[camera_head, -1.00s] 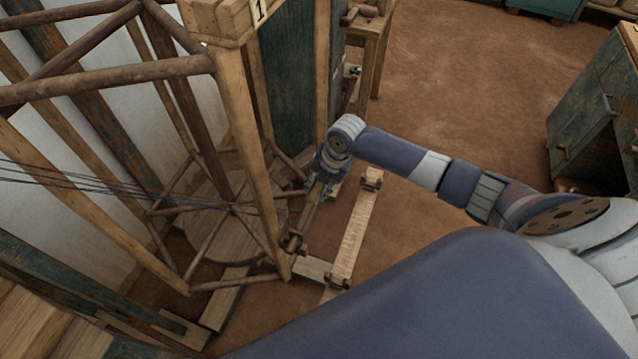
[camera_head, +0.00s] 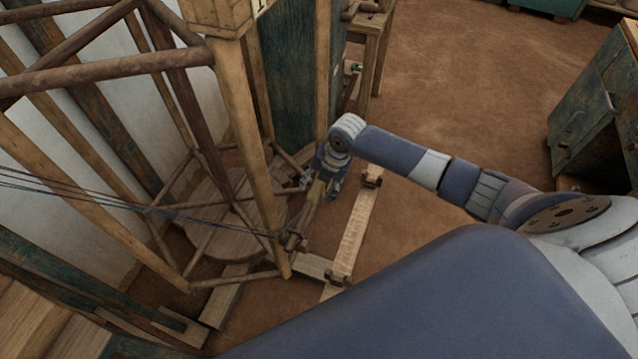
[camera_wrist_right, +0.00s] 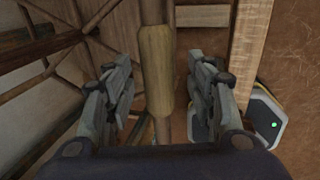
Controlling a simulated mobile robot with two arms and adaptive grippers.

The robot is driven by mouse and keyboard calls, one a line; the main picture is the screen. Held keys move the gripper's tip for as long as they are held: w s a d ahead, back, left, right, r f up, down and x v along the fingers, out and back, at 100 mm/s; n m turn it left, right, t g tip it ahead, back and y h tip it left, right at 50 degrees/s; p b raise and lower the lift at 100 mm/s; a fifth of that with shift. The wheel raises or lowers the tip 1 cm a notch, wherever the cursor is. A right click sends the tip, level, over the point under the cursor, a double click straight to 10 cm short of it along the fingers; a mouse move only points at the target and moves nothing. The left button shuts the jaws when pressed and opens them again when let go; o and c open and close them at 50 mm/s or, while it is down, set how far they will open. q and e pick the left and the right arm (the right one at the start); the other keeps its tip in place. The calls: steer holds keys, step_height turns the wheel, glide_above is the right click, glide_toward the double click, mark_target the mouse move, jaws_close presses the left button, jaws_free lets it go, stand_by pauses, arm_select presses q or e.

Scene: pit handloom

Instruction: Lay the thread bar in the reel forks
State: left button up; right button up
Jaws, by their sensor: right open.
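The thread bar (camera_head: 309,207) is a thin wooden bar low beside the reel's slanted post. Dark threads run to its near end from the left. In the right wrist view its pale thicker middle (camera_wrist_right: 155,70) lies between my fingers. My right gripper (camera_head: 325,180) is open around the bar, with a gap visible on both sides of it in the wrist view (camera_wrist_right: 160,92). A brown bracket (camera_head: 294,243), perhaps one reel fork, is at the bar's near end. Whether the bar is seated there is too small to tell. The far end is hidden by my gripper. My left gripper is out of view.
The wooden reel frame, with its slanted post (camera_head: 246,130) and round board (camera_head: 205,215), stands close left of my gripper. A pale plank (camera_head: 356,230) with brown end blocks lies to the right. Brown floor is clear beyond; a green cabinet (camera_head: 585,110) stands far right.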

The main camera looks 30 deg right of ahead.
steer(key=v, duration=1.2)
